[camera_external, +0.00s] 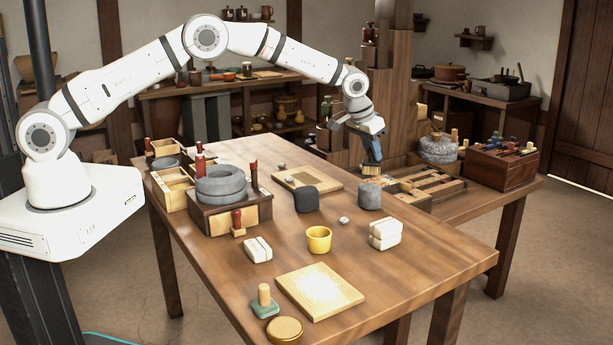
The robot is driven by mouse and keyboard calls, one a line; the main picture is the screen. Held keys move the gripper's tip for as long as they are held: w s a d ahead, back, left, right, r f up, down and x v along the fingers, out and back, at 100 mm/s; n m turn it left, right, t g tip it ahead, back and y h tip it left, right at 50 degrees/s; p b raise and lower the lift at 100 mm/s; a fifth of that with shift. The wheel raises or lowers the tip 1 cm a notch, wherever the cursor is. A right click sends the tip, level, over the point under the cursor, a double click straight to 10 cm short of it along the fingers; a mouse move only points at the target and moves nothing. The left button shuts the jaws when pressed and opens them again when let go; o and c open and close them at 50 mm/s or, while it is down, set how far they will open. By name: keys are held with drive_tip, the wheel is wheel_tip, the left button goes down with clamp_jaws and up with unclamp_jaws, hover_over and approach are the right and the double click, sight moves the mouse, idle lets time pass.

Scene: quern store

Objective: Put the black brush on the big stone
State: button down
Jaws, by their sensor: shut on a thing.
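Another thick grey round stone (221,186), ring-shaped, sits on a wooden box at the left of the front table. I cannot tell which is the big stone.
A wooden chest (500,166) with several tools on top stands right of the speckled stone. Two dark stones (306,199) (369,195), a yellow cup (319,239), white blocks (385,233) and a pale board (319,291) lie on the front table. Its right front is clear.

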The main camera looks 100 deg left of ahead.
sight(372, 161)
drive_tip(key=shift+f+p, duration=0.3)
drive_tip(key=shift+f, duration=1.35)
drive_tip(key=shift+f, duration=0.2)
drive_tip(key=c, duration=1.3)
unclamp_jaws()
drive_tip(key=shift+r, duration=0.1)
drive_tip(key=shift+r, duration=0.25)
drive_tip(key=b+v, duration=0.2)
drive_tip(key=v, duration=0.9)
drive_tip(key=shift+s+d+r, duration=0.15)
drive_tip(key=shift+r, duration=0.15)
